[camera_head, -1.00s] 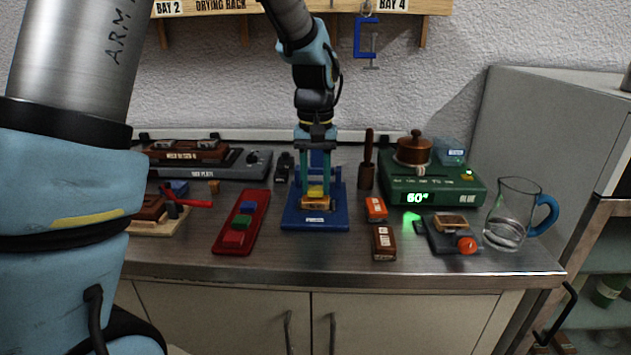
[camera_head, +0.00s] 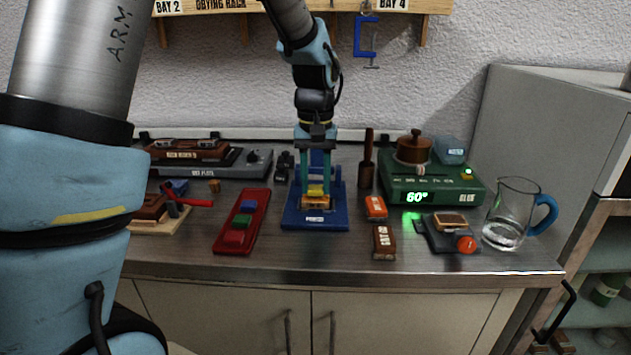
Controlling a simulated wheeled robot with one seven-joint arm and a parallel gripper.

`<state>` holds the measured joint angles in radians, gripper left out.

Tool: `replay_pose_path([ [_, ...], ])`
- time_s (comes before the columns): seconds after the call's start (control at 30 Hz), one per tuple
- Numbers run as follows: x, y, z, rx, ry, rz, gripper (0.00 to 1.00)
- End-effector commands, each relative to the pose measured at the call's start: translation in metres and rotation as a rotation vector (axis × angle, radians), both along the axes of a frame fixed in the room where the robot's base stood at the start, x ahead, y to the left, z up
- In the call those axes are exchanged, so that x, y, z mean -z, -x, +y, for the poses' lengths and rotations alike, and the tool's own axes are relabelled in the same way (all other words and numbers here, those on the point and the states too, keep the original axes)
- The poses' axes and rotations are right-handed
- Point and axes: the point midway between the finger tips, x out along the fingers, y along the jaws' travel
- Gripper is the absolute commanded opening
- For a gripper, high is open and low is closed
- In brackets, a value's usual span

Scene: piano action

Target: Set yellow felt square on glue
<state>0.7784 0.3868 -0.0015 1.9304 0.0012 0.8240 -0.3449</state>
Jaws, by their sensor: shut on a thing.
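The yellow felt square (camera_head: 315,189) is between the fingertips of my gripper (camera_head: 315,186), which is shut on it. My gripper points straight down over the blue fixture (camera_head: 338,222). A small wooden block (camera_head: 316,203) sits in the fixture directly beneath the felt. The felt is at or just above the block's top; I cannot tell whether they touch. Glue on the block is not visible under the felt.
A green glue pot unit (camera_head: 445,196) reading 60° stands to the right, with a glass jug (camera_head: 508,215) beyond it. An orange-topped block (camera_head: 376,207) and a brown block (camera_head: 384,241) lie right of the fixture. The counter's front strip is clear.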

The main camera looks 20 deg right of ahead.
Motion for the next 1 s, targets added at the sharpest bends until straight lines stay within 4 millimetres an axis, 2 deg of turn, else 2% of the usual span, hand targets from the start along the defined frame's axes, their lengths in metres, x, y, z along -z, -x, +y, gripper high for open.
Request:
replay_pose_path([
  [0.9, 0.011, 0.000, 0.000, 0.000, 0.000, 0.000, 0.00],
  [0.93, 0.010, 0.000, 0.000, 0.000, 0.000, 0.000, 0.42],
  [1.0, 0.010, 0.000, 0.000, 0.000, 0.000, 0.000, 0.50],
])
